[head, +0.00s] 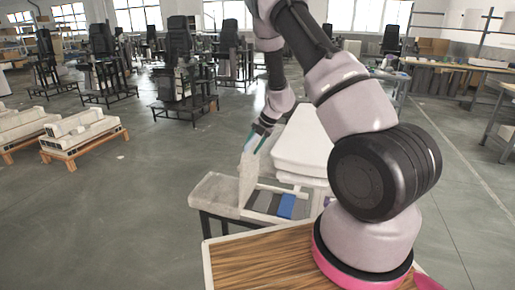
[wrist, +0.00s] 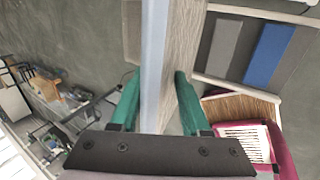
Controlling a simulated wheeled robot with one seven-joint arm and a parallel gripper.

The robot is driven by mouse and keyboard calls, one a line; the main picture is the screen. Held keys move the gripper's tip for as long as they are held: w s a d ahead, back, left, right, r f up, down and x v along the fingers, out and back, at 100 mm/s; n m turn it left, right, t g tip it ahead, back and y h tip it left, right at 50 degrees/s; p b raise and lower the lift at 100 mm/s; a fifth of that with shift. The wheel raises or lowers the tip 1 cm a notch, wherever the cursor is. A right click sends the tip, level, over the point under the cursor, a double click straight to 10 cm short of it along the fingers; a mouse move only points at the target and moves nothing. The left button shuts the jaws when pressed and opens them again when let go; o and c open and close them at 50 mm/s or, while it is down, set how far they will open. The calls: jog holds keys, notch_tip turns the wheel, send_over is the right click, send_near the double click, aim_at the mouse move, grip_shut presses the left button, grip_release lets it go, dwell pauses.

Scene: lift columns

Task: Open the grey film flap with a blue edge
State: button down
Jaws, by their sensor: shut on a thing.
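The flap (head: 247,178) is a pale grey panel standing roughly upright at the left side of an open box (head: 260,217). In the wrist view the flap (wrist: 183,40) has a grainy grey-beige face and a pale blue edge. My gripper (head: 255,143) is at its upper end, above the box. In the wrist view the green fingers of my gripper (wrist: 155,90) lie on either side of the flap, shut on it. The box shows grey strips and one blue strip (head: 286,206) inside.
A white padded block (head: 302,145) stands right behind the box. A wood-grain top (head: 260,262) lies in front, by my arm's base. Black chairs on stands (head: 183,85) and pallets with pale blocks (head: 80,133) are farther off.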

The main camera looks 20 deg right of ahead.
jog(key=shift+a+f, duration=0.1)
jog(key=shift+a, duration=0.25)
jog(key=c, duration=1)
grip_release()
jog(key=shift+o, duration=0.2)
jog(key=shift+d, duration=0.1)
jog(key=shift+d+r, duration=0.15)
jog(key=shift+r, duration=0.1)
jog(key=v, duration=1)
jog(key=shift+s+r, duration=0.1)
jog(key=shift+s, duration=0.05)
